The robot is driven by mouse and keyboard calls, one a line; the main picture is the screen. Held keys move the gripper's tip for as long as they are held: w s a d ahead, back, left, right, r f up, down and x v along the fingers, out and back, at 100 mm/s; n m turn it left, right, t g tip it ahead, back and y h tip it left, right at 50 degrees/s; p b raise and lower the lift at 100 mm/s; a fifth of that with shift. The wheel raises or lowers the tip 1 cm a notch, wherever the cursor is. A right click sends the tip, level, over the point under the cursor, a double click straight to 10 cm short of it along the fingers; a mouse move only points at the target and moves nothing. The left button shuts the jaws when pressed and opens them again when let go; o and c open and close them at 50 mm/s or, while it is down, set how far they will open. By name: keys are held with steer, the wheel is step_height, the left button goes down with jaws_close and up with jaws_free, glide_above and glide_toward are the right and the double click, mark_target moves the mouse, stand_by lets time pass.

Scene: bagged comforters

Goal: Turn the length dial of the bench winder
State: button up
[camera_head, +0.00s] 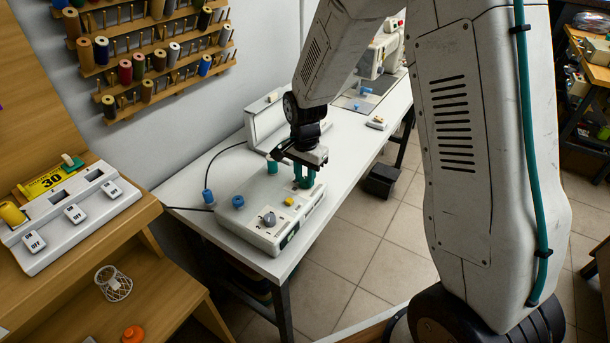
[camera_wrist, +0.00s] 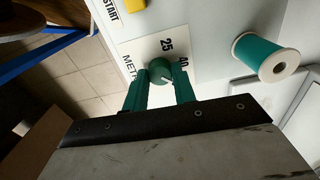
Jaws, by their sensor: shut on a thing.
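The bench winder (camera_head: 262,238) is a pale box on the white table in the head view. Its length dial (camera_wrist: 161,70) is a round green knob in the wrist view, on a white label with "25", "40" and part of "METRES". A short white mark shows on the knob; I cannot tell exactly which number it points to. My gripper (camera_head: 304,183) reaches down over the winder's right part. Its two teal fingers (camera_wrist: 159,82) are shut on the dial, one on each side.
The winder also carries a grey knob (camera_head: 268,219), a yellow START button (camera_head: 289,201) and a blue spool (camera_head: 238,201). A teal thread spool (camera_wrist: 267,53) stands close by. A switch panel (camera_head: 75,212) is at left. A sewing machine (camera_head: 382,52) stands farther back.

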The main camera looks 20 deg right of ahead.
steer(key=n, duration=0.5)
steer(key=shift+n, duration=0.3)
steer(key=n, duration=1)
steer(key=shift+n, duration=2.6)
steer(key=o, duration=1)
